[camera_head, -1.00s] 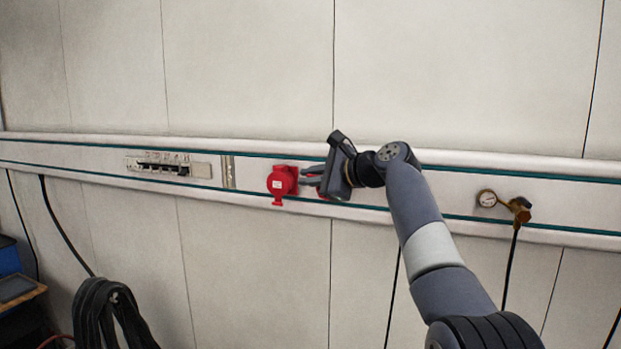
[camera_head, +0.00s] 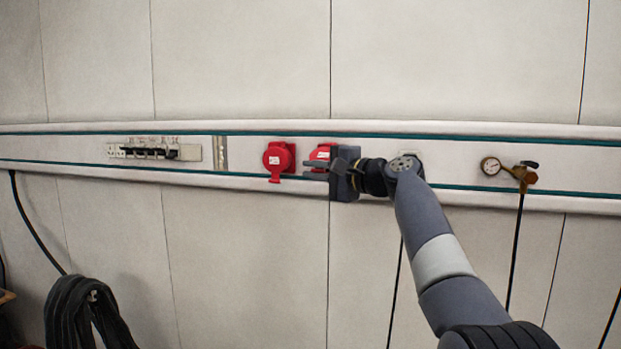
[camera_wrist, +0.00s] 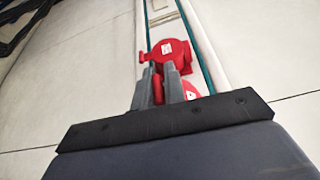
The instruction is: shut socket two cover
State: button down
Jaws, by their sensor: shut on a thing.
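Two red sockets are mounted side by side on the wall rail. The left red socket (camera_head: 278,158) has a round cover with a white label and a tab hanging below; it also shows beyond my fingers in the wrist view (camera_wrist: 172,50). The right red socket (camera_head: 322,152) is partly hidden behind my gripper (camera_head: 312,170); part of its red face shows right of the fingers in the wrist view (camera_wrist: 190,91). My gripper is shut on a narrow red tab (camera_wrist: 157,90), apparently the right socket's cover tab. The cover's exact angle is hidden.
A switch and outlet strip (camera_head: 150,151) is on the rail to the left. A gauge with a brass valve (camera_head: 510,170) and hanging hose is to the right. A coiled black cable (camera_head: 85,310) hangs lower left. The wall around the rail is bare.

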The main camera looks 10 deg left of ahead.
jog(key=w+d+f+n+y+p, duration=0.1)
jog(key=w+f+n, duration=0.2)
jog(key=w, duration=0.4)
jog(key=shift+f+n+t+y+p, duration=0.3)
jog(key=shift+f+n+t, duration=0.1)
jog(key=shift+n, duration=0.2)
jog(key=shift+w+d+r, duration=0.1)
jog(key=shift+d+r, duration=0.05)
jog(key=shift+r, duration=0.15)
jog(key=c, duration=1.5)
grip_release()
jog(key=shift+w, duration=0.1)
jog(key=b+v, duration=0.1)
jog(key=v, duration=0.2)
jog(key=b+v, duration=0.2)
jog(key=v, duration=0.2)
jog(key=f+b+v, duration=0.1)
jog(key=b+v, duration=0.1)
jog(key=v, duration=0.1)
jog(key=shift+d, duration=0.1)
jog(key=shift+s, duration=0.25)
